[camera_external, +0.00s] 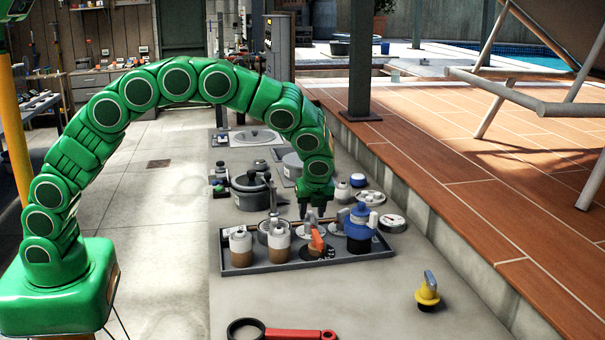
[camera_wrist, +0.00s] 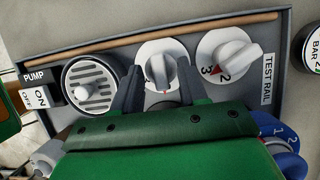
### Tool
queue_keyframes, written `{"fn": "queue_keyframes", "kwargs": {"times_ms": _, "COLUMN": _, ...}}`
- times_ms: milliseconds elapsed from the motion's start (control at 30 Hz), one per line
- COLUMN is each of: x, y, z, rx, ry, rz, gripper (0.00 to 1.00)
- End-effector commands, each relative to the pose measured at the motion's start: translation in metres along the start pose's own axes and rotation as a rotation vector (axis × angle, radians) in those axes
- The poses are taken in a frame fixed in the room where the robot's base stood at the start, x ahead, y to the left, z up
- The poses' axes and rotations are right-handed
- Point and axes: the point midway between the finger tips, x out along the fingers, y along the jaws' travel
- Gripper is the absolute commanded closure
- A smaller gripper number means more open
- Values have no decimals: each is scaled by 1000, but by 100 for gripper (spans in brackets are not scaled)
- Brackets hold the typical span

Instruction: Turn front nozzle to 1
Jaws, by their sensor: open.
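A tray of dials and fittings labelled TEST RAIL (camera_wrist: 268,82) lies under my gripper; no label reading front nozzle is legible. In the wrist view, a white dial with a raised grip (camera_wrist: 158,66) sits between my open gripper's fingers (camera_wrist: 159,72); its lower part is hidden and contact cannot be told. To its right, another white dial (camera_wrist: 230,56) shows 3 and 2 near a red mark. A blue dial (camera_wrist: 284,140) with 1 and 2 is partly hidden at lower right. In the external view, my gripper (camera_external: 313,211) points down behind an orange-handled fitting (camera_external: 316,242).
The tray also holds a round grate (camera_wrist: 88,72), brown-and-white fittings (camera_external: 240,248) and a blue fitting (camera_external: 358,232). A black pot (camera_external: 249,188) stands behind. The right front ledge is mostly clear.

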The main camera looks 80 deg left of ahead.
Motion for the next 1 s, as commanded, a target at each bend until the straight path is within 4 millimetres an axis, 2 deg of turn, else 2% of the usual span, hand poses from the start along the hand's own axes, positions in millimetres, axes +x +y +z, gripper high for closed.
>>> {"fn": "queue_keyframes", "kwargs": {"times_ms": 300, "x": 3, "y": 0, "z": 0, "rx": -1, "ry": 0, "rz": 0, "gripper": 59}}
{"fn": "queue_keyframes", "kwargs": {"times_ms": 567, "x": 4, "y": 0, "z": 0, "rx": -1, "ry": 0, "rz": 0, "gripper": 99}}
{"fn": "queue_keyframes", "kwargs": {"times_ms": 1000, "x": 5, "y": 0, "z": 0, "rx": -25, "ry": 1, "rz": 12, "gripper": 100}}
